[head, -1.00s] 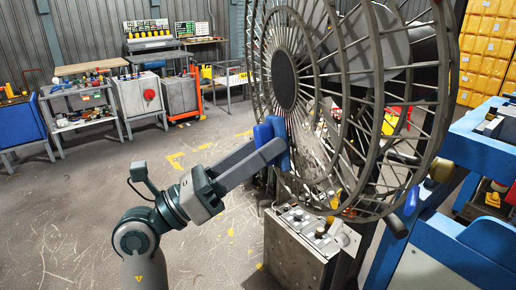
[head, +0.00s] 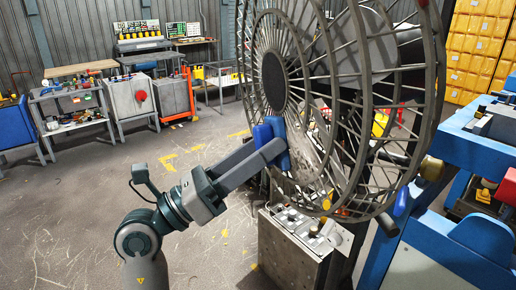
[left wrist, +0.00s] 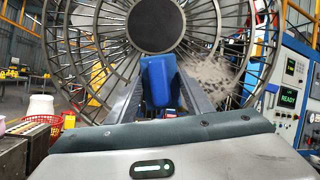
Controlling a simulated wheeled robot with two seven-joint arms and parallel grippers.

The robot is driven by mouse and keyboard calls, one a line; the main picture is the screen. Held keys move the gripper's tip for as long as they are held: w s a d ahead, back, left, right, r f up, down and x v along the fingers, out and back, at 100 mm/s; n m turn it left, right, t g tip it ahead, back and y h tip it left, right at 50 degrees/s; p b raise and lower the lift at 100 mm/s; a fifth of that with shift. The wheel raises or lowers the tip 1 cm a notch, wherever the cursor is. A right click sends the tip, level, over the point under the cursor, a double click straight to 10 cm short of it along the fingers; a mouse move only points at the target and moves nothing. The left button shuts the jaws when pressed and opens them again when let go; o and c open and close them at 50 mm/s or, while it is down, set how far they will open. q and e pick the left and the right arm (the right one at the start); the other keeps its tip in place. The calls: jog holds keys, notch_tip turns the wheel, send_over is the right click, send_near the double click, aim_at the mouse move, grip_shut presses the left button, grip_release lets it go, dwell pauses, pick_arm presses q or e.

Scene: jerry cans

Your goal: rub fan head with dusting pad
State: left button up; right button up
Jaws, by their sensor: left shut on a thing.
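The fan head (head: 350,90) is a large round grey wire cage with a dark hub, filling the upper right of the head view. It also fills the top of the left wrist view (left wrist: 92,35). My left gripper (head: 262,150) is shut on the blue dusting pad (head: 279,143). The pad shows between the fingers in the left wrist view (left wrist: 161,82), in front of the cage below the hub. It is at the front of the cage; I cannot tell whether it touches the wires. A greyish dusty patch (left wrist: 213,78) shows on the cage right of the pad. My right gripper is not in view.
A grey control box (head: 295,248) with knobs stands under the cage. A blue machine frame (head: 455,180) is close on the right. Workbenches (head: 75,120) stand along the back left, yellow bins (head: 480,50) at the back right. The floor at left is open.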

pick_arm(q)
jog(key=shift+s, duration=0.15)
jog(key=shift+s+d+p, duration=0.2)
jog(key=shift+s+p, duration=0.3)
jog(key=shift+s, duration=0.3)
jog(key=shift+s+d+p, duration=0.2)
jog(key=shift+s+p, duration=0.25)
jog(key=shift+s, duration=0.3)
jog(key=shift+s+d, duration=0.1)
jog(key=shift+s, duration=0.1)
jog(key=shift+s+d+r+p, duration=0.1)
jog(key=shift+s+d+p, duration=0.2)
jog(key=shift+s+p, duration=0.35)
jog(key=shift+s+d, duration=0.35)
jog(key=shift+s, duration=0.55)
jog(key=shift+s+p, duration=0.1)
jog(key=shift+p, duration=0.25)
